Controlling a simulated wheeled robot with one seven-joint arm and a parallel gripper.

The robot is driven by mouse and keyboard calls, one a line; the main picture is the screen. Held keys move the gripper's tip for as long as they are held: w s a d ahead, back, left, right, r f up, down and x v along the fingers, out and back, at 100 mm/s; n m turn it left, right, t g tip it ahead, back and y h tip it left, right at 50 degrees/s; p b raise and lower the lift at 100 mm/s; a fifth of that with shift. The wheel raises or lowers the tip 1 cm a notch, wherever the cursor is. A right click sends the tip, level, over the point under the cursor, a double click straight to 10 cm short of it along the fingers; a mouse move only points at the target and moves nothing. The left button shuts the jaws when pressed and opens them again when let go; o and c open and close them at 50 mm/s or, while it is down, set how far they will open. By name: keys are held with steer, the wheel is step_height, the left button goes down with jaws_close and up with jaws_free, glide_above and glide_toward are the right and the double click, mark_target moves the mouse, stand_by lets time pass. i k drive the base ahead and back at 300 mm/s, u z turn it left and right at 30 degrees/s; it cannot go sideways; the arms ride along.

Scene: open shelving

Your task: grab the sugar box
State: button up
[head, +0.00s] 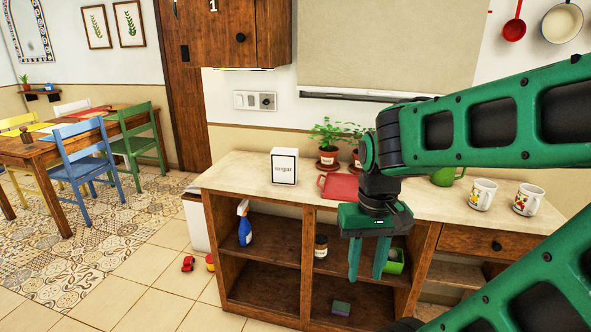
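The sugar box (284,166) is a white box with a black edge and the word "sugar" on its front. It stands upright on the countertop, left of the potted plants. My gripper (367,277) points down in front of the counter, to the right of the box and lower than it in the picture. Its two green fingers are apart, with nothing seen between them. The gripper and the box are not touching.
On the counter (237,172) are potted plants (328,155), a red tray (338,187) and two mugs (482,194). The open shelves below hold a spray bottle (244,223), a jar (321,246), a green container (395,262) and a sponge (341,308). Countertop left of the box is clear.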

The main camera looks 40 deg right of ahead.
mark_target(284, 161)
steer(key=z, duration=0.05)
steer(key=i, duration=1)
steer(key=u, duration=0.05)
